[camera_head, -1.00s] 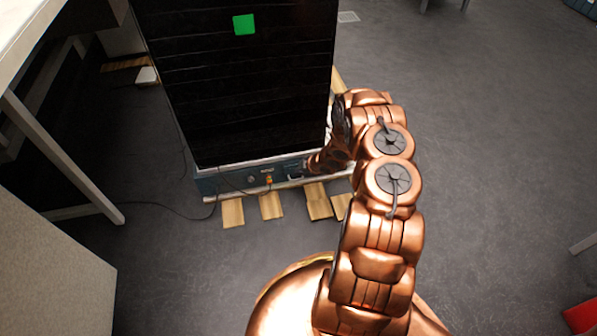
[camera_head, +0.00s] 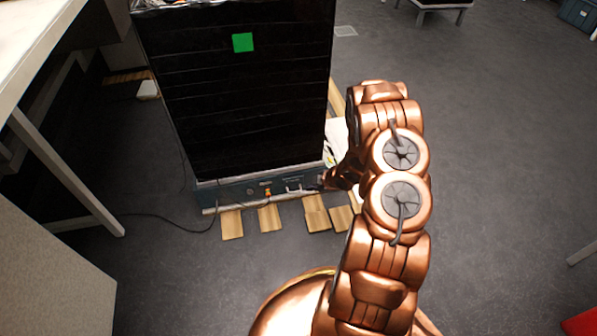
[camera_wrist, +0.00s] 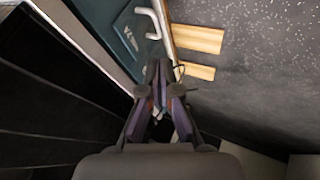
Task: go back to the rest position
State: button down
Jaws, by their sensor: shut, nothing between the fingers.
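My gripper shows in the wrist view (camera_wrist: 163,75), its fingers closed together with nothing held. In the head view my copper arm reaches forward on the right, and the gripper (camera_head: 328,180) is partly hidden beside the lower right corner of the black shaker bioreactor (camera_head: 240,100). The bioreactor has a dark front with a green square (camera_head: 243,42). Its blue base panel (camera_head: 235,192) carries small knobs and a handle. In the wrist view the blue panel (camera_wrist: 125,35) and a pale handle (camera_wrist: 150,20) lie just beyond the fingertips, apart from them.
Wooden blocks (camera_head: 270,218) lie under the bioreactor's front edge. A white-topped bench (camera_head: 30,45) and a pale cabinet (camera_head: 50,270) stand at the left. A cable (camera_head: 165,216) runs over the floor. Open grey floor (camera_head: 490,150) lies to the right.

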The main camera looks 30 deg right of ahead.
jog(key=d+r+m+g+h+p, duration=0.1)
jog(key=d+r+m+h+p, duration=0.25)
jog(key=r, duration=0.85)
jog(key=d+r+g+h+p, duration=0.15)
jog(key=d+r+p, duration=0.35)
jog(key=r, duration=0.7)
jog(key=s+a+r+m+g+h+p, duration=0.15)
jog(key=r+p, duration=0.25)
jog(key=r, duration=0.6)
jog(key=s+a+r+m+h+p, duration=0.1)
jog(key=s+a+r+m+p, duration=0.2)
jog(key=r, duration=0.7)
jog(key=s+a+r+m+g+y+p, duration=0.2)
jog(key=s+a+r+p, duration=0.7)
jog(key=s+a+r, duration=0.5)
jog(key=s+a+r+m+g+y+p, duration=0.2)
jog(key=s+a+r+m+y+p, duration=0.1)
jog(key=s+a+r+p, duration=0.7)
jog(key=s+a+r, duration=0.2)
jog(key=s+r, duration=0.1)
jog(key=r, duration=0.1)
jog(key=s+a+r, duration=0.1)
jog(key=s+r, duration=0.2)
jog(key=r, duration=0.2)
jog(key=shift+a+r+g+p, duration=0.3)
jog(key=shift+a+g, duration=0.1)
